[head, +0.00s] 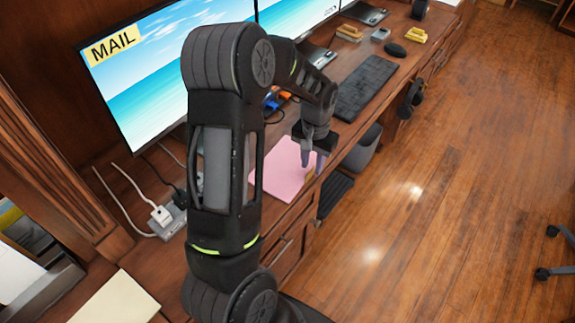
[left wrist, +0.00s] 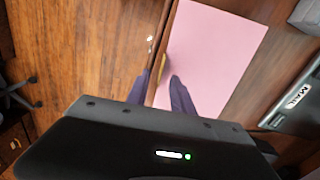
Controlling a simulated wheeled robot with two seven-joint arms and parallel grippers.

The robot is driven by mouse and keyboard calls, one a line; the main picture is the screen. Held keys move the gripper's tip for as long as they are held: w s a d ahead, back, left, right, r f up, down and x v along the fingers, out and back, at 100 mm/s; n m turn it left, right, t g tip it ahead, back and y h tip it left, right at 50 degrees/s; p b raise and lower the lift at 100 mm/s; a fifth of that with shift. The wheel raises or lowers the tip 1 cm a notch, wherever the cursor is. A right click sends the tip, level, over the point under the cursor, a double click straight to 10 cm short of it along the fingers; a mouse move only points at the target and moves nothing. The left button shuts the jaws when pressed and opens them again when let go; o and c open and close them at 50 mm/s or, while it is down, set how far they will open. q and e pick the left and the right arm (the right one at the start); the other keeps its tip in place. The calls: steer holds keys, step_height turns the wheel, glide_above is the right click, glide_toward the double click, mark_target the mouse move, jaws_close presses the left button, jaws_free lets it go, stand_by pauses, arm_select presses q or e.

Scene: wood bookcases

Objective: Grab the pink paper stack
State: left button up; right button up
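The pink paper stack (head: 281,172) lies flat on the wooden desk near its front edge, partly hidden behind my left arm in the head view. It also shows in the left wrist view (left wrist: 212,48), where its near edge runs along the desk edge. My left gripper (head: 313,166) points down at the stack's front edge. In the left wrist view its two fingers (left wrist: 160,92) are apart, one over the paper and one at or beyond the desk edge. A small yellow thing (left wrist: 163,66) shows between the fingers; I cannot tell what it is. My right gripper is out of view.
A monitor (head: 150,75) stands behind the stack. A keyboard (head: 366,87) and mouse (head: 396,50) lie farther along the desk. A power strip with white plugs (head: 168,220) is at the left. A grey bin (head: 362,148) stands below the desk edge.

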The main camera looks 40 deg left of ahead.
arm_select(q)
steer(key=shift+f, duration=1.35)
jaws_close()
stand_by(0.8)
